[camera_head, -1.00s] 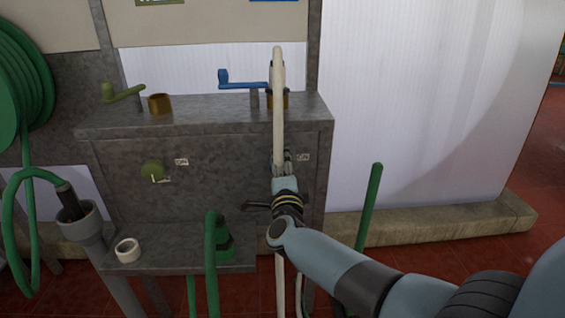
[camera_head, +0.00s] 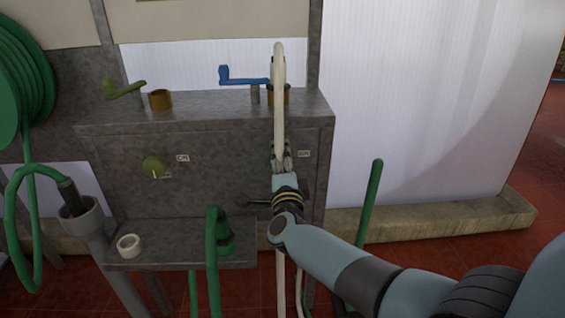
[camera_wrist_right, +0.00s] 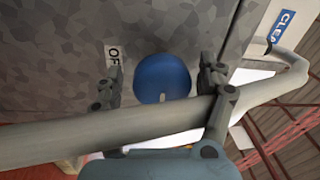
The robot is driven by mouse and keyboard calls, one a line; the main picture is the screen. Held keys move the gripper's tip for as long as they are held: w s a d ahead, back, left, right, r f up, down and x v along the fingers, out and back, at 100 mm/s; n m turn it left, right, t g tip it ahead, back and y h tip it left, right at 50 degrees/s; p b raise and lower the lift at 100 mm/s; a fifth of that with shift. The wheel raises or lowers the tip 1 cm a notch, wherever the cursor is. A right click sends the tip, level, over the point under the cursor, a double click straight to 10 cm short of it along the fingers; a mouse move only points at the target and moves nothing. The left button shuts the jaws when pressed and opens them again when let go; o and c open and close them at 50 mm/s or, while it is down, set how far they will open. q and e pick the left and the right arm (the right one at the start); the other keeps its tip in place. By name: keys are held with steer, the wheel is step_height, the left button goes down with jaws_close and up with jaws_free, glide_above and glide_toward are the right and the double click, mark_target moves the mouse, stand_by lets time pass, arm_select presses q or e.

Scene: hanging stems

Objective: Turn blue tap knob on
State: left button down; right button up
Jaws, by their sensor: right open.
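The blue tap knob (camera_wrist_right: 162,78) shows in the right wrist view as a round blue knob on the grey panel, with a small pale mark near its lower edge. In the head view it is hidden behind my right gripper (camera_head: 282,160). My right gripper (camera_wrist_right: 160,92) is open, one finger on each side of the knob in the wrist view. I cannot tell whether the fingers touch it. A pale hose (camera_wrist_right: 80,136) crosses in front of the knob between camera and panel. My left gripper is not in view.
A blue crank handle (camera_head: 243,77) and a green one (camera_head: 122,90) stand above. The pale hose (camera_head: 279,100) hangs over the panel's right part. Green hoses (camera_head: 213,255) stand in front.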

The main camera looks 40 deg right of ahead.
steer(key=shift+s, duration=0.1)
steer(key=r+v, duration=0.1)
steer(key=v, duration=1)
steer(key=shift+s+a+f, duration=0.3)
steer(key=shift+s+f, duration=0.05)
steer(key=shift+f, duration=0.2)
steer(key=s+a+f+n+g+y, duration=0.1)
steer(key=s+f+n+g+y, duration=0.25)
steer(key=s+f+n, duration=0.75)
steer(key=s+a+f+n+g+y, duration=0.15)
steer(key=s+f+y, duration=0.45)
steer(key=f, duration=1)
steer(key=s+d+f+n+g, duration=0.1)
steer(key=s+f+n+g, duration=0.2)
steer(key=s, duration=0.7)
steer(key=s+d+f+n+g, duration=0.1)
steer(key=s+f+n+g, duration=0.3)
steer(key=s, duration=0.6)
steer(key=s+d+f+n+g, duration=0.1)
steer(key=s+f+n+g, duration=0.2)
steer(key=s, duration=0.7)
step_height(320, 180, down, 3)
steer(key=shift+s+r+g+h, duration=0.2)
steer(key=shift+r+g+h, duration=0.05)
steer(key=shift+g+h, duration=0.1)
